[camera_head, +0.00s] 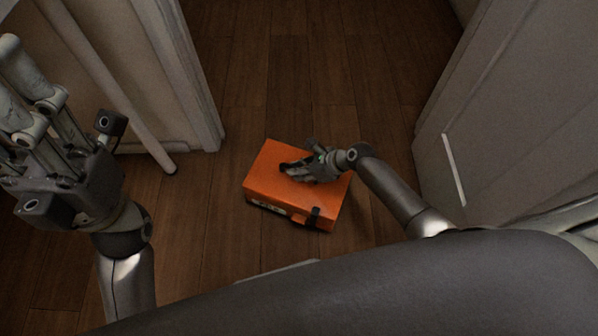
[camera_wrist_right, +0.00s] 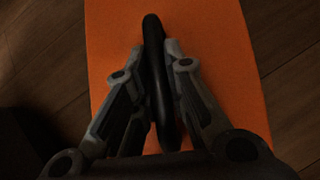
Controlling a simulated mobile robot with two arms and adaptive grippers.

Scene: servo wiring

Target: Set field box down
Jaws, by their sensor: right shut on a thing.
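The field box (camera_head: 268,180) is an orange case with dark latches, in the middle of the head view over the wooden floor. I cannot tell whether it touches the floor. My right gripper (camera_head: 288,169) is at the top of the box, shut on its black handle. In the right wrist view the right gripper (camera_wrist_right: 156,52) has its two fingers on either side of the black handle (camera_wrist_right: 153,30), above the orange lid (camera_wrist_right: 215,50).
A white door frame (camera_head: 195,80) stands at the left, with a pale bar (camera_head: 130,100) leaning beside it. A white door (camera_head: 490,100) with a long handle (camera_head: 454,170) stands at the right. The wooden floor (camera_head: 310,70) beyond the box is clear.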

